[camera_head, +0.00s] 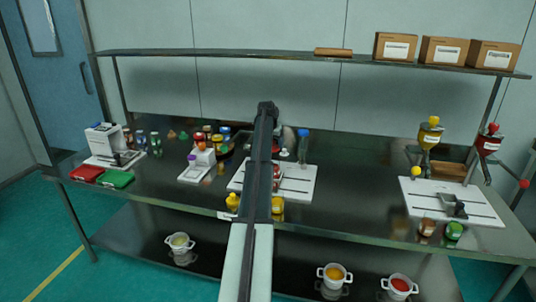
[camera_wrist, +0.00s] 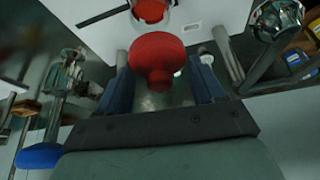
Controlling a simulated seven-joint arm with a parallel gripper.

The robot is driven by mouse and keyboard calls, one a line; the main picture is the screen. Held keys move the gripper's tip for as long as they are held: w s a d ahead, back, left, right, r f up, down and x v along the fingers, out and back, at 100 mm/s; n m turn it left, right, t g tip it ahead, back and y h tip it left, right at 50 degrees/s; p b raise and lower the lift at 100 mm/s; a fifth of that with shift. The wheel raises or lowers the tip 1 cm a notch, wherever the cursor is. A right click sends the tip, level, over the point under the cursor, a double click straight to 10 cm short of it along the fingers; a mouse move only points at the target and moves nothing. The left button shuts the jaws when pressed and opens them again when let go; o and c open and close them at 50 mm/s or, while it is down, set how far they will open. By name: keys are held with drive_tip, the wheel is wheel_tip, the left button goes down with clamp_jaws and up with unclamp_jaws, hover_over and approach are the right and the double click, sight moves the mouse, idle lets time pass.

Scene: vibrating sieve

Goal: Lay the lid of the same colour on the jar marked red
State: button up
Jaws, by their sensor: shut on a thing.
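My gripper (camera_wrist: 164,72) is shut on a red lid (camera_wrist: 157,48), whose round knob points toward the camera between the two blue fingers. Just beyond the lid in the wrist view, a clear round vessel (camera_wrist: 168,14) with red in it is cut by the top edge. It looks like a jar, but I cannot read any mark on it. The lid and the vessel appear apart. In the head view, my arm hides most of the gripper and the middle of the white board (camera_head: 300,184); a small red part shows beside the arm.
Yellow items (camera_head: 277,208) stand at the table's front edge near my arm. Left are a white device (camera_head: 103,138), a red tray (camera_head: 87,173) and a green tray (camera_head: 116,179). Right are yellow (camera_head: 430,134) and red (camera_head: 489,141) hoppers. The table between board and hoppers is clear.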

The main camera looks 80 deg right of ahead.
drive_tip(key=shift+s+m+g, duration=0.3)
drive_tip(key=shift+m+g, duration=0.2)
drive_tip(key=shift+m, duration=0.7)
drive_tip(key=shift+a+f, duration=0.1)
drive_tip(key=shift+f, duration=0.05)
drive_tip(key=shift+f, duration=2.75)
drive_tip(key=shift+f, duration=0.4)
drive_tip(key=o, duration=1.1)
drive_tip(key=shift+c, duration=0.2)
drive_tip(key=shift+o, duration=0.3)
drive_tip(key=shift+r, duration=0.1)
drive_tip(key=shift+r, duration=3.4)
